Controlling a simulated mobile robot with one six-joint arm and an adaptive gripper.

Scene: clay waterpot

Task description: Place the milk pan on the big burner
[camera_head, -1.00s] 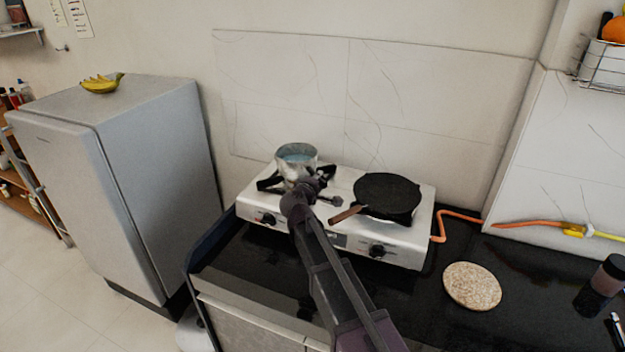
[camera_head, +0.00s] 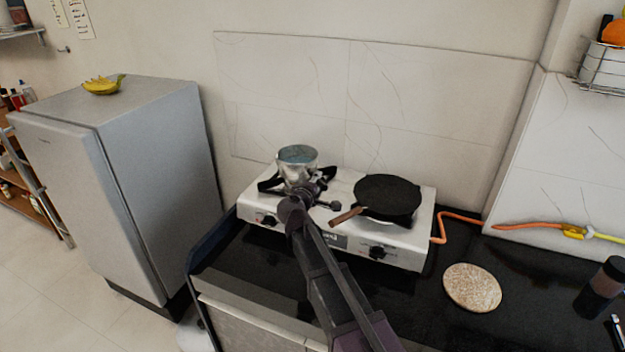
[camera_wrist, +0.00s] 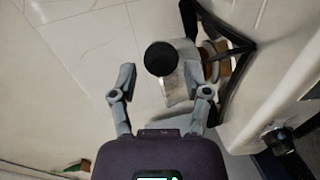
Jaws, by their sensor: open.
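The milk pan (camera_head: 298,158), a small silvery pot with a bluish inside, is upright over the left burner (camera_head: 268,181) of the white two-burner stove. A black flat pan (camera_head: 388,194) with a brown handle covers the right burner. Which burner is the big one cannot be told. My gripper (camera_head: 304,190) is just in front of the milk pan and hides its lower front. In the wrist view my gripper (camera_wrist: 158,72) is open, and a dark round end, probably the pan's handle (camera_wrist: 161,58), shows between the fingers. Contact cannot be told.
A cork-like round mat (camera_head: 472,287) and a dark jar (camera_head: 602,285) are on the black counter at right. An orange hose (camera_head: 455,222) leaves the stove's right side. A fridge (camera_head: 150,180) stands left. The wall is close behind the stove.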

